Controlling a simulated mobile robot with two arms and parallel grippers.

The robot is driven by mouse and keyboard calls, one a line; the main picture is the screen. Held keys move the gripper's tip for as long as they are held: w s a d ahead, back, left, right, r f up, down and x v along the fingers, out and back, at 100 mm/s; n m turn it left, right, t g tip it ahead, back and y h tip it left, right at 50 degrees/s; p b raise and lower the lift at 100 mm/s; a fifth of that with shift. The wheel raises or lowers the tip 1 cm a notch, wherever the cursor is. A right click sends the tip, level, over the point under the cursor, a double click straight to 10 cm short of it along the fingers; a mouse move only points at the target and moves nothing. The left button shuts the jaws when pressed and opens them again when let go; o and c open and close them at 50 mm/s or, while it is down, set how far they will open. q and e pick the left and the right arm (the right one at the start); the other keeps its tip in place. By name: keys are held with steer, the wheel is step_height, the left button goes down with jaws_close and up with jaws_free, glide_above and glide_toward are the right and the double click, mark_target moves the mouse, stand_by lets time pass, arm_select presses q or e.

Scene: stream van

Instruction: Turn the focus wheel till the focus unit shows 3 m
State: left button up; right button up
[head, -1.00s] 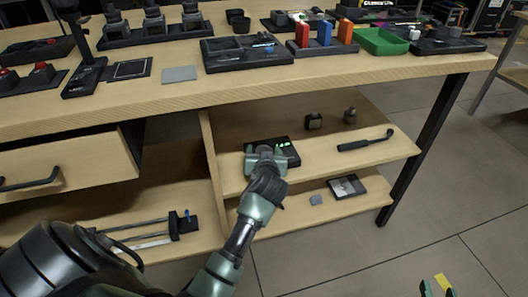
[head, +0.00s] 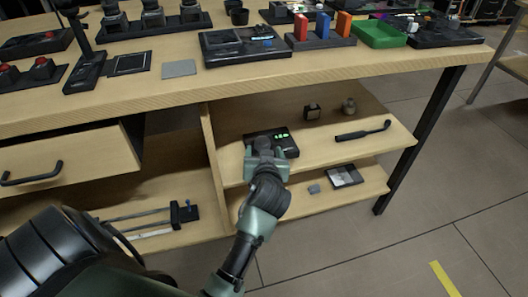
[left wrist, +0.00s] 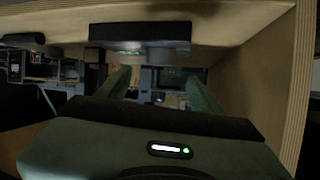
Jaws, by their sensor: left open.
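The focus unit (head: 288,149), a black box with lit green figures, stands on the upper shelf under the table. The figures are too small to read in the head view. In the left wrist view the dark unit (left wrist: 140,33) shows at the top, beyond the fingers. My left gripper (head: 265,158) is at the unit's front edge and covers part of it. In the left wrist view its two green fingers (left wrist: 160,92) stand apart with nothing seen between them. My right gripper is not in view.
A black handled tool (head: 362,131) and two small items, one a dark block (head: 312,112), lie on the same shelf to the right. A wooden divider (head: 212,160) stands close on the left. The tabletop (head: 340,68) overhangs above. An open drawer (head: 70,165) juts out left.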

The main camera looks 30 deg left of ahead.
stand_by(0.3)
